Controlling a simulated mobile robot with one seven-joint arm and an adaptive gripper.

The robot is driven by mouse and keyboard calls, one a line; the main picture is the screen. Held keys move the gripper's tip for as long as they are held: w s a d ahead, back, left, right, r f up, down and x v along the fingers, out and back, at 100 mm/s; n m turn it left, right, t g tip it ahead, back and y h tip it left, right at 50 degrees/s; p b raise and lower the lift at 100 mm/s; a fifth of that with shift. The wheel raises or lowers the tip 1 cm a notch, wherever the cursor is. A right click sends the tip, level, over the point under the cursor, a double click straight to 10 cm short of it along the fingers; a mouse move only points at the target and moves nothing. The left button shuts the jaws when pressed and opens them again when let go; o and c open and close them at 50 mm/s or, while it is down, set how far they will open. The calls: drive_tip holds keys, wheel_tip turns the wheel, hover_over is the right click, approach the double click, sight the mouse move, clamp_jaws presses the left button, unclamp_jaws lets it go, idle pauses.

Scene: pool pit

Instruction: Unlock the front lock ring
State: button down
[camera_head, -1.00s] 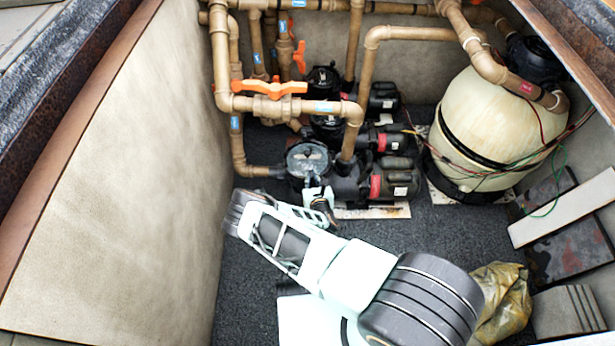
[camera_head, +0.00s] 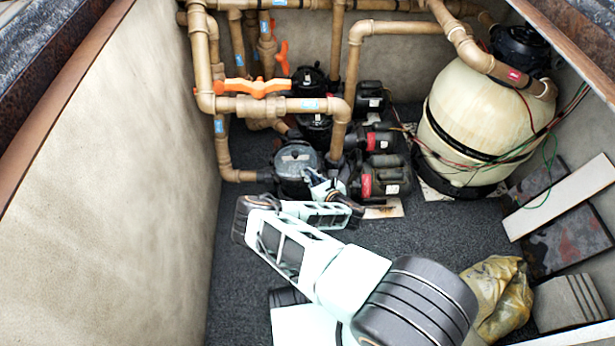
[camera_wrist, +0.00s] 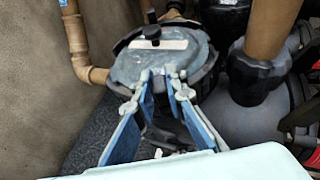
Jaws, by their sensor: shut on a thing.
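The front pump (camera_head: 376,180) stands on the pit floor with a round strainer pot at its left end. The pot has a grey lid (camera_head: 297,155) with a dark lock ring (camera_head: 279,168) around it. In the wrist view the lid (camera_wrist: 150,65) fills the upper middle, with a pale bar and a dark knob on top, and the dark ring (camera_wrist: 209,76) shows at its right edge. My gripper (camera_head: 318,180) is at the near right side of the ring. In the wrist view its blue fingers (camera_wrist: 160,80) are shut on the ring's near edge; the exact contact is partly hidden.
Brown pipes (camera_head: 270,104) with an orange valve handle (camera_head: 256,87) stand behind and above the pot. More pumps (camera_head: 365,137) stand behind. A large cream filter tank (camera_head: 475,125) is at right. A pale wall (camera_head: 100,170) closes the left side. Grey floor around my arm is open.

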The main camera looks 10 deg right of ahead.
drive_tip(key=shift+w+d, duration=0.1)
drive_tip(key=c, duration=1.9)
unclamp_jaws()
drive_tip(key=shift+c, duration=0.2)
drive_tip(key=v, duration=1.2)
drive_tip(key=shift+c, duration=0.5)
